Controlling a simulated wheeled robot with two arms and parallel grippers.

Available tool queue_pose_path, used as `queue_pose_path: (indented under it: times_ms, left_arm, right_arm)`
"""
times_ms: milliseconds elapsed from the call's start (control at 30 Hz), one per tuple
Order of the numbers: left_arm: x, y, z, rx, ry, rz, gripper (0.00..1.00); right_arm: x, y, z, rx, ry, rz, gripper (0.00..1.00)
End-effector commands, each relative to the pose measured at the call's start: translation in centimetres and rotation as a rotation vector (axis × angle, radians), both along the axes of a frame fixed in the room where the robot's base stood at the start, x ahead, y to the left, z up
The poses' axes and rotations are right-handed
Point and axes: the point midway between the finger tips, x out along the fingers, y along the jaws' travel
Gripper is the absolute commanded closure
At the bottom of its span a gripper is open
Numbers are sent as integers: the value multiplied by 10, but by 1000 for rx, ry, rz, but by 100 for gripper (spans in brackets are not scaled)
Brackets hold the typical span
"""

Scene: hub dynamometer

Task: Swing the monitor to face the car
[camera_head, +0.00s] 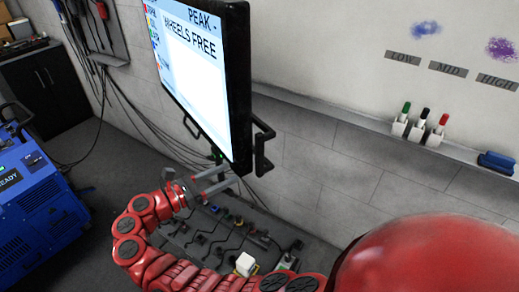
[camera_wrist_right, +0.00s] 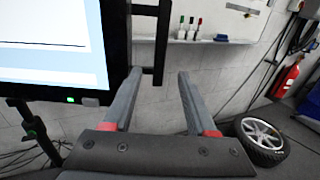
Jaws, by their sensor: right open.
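The monitor (camera_head: 205,75) is a large black-framed screen with a lit white display, seen at an angle in the head view. It also fills the upper left of the right wrist view (camera_wrist_right: 50,45). A black bar handle (camera_head: 264,148) stands out from its right edge. My right gripper (camera_head: 229,176) is open and empty just below the monitor's lower corner, near the handle. In the right wrist view the handle (camera_wrist_right: 163,40) shows between the two fingertips (camera_wrist_right: 158,76); I cannot tell whether it lies within the jaws. My left gripper and the car are not in view.
A blue machine (camera_head: 35,185) stands at the left by a dark cabinet (camera_head: 45,85). A wall ledge (camera_head: 340,115) holds markers and a blue eraser (camera_head: 496,162). A loose wheel (camera_wrist_right: 262,140) and a fire extinguisher (camera_wrist_right: 287,77) are at the right in the wrist view.

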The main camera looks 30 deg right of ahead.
Motion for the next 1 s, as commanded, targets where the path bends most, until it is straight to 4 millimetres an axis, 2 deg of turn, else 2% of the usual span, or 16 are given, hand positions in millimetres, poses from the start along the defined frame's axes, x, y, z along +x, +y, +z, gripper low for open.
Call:
queue_pose_path:
  times_ms: [33,67,200,500,700,1000]
  left_arm:
    - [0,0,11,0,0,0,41]
    - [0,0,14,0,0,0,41]
    - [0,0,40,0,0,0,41]
    - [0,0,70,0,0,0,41]
    - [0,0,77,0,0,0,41]
    - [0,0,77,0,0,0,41]
  right_arm:
    - [0,-4,6,4,2,0,43]
    - [0,-5,7,6,0,2,43]
    - [-2,-39,10,7,-2,-3,43]
    - [0,-100,7,3,-5,-1,43]
    - [1,-117,4,4,-6,5,43]
    - [1,-119,2,4,-6,5,43]
